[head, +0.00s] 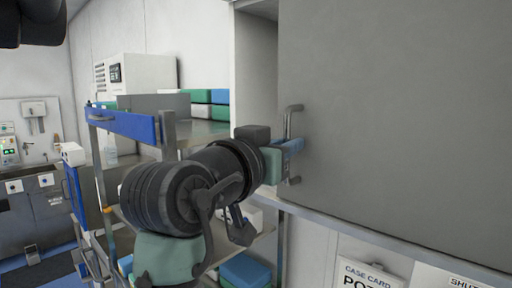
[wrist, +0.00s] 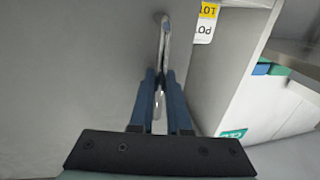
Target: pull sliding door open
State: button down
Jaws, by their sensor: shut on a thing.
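The sliding door (head: 400,130) is a large flat grey panel filling the right of the head view; it also shows at the left of the wrist view (wrist: 70,70). Its handle (head: 292,112) is a vertical metal bar near the door's left edge. The handle runs up between the fingers in the wrist view (wrist: 164,42). My gripper (head: 292,146) is shut on the handle at about its middle, with blue fingers on both sides of the bar (wrist: 163,85). An opening with a pale inner wall (head: 254,75) shows left of the door's edge.
A metal shelf rack with a blue front rail (head: 125,124) stands left of the door, close behind my arm. It holds green and blue boxes (head: 209,97) and a white device (head: 140,73). A rail (head: 390,238) runs below the door, above a case card sign (head: 366,275).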

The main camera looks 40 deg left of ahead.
aim_at(390, 157)
jog(key=d, duration=1)
jog(key=s+d, duration=0.1)
jog(key=d, duration=0.4)
jog(key=shift+s, duration=0.1)
jog(key=c, duration=1.2)
grip_release()
jog(key=shift+o, duration=0.2)
jog(key=shift+s, duration=0.1)
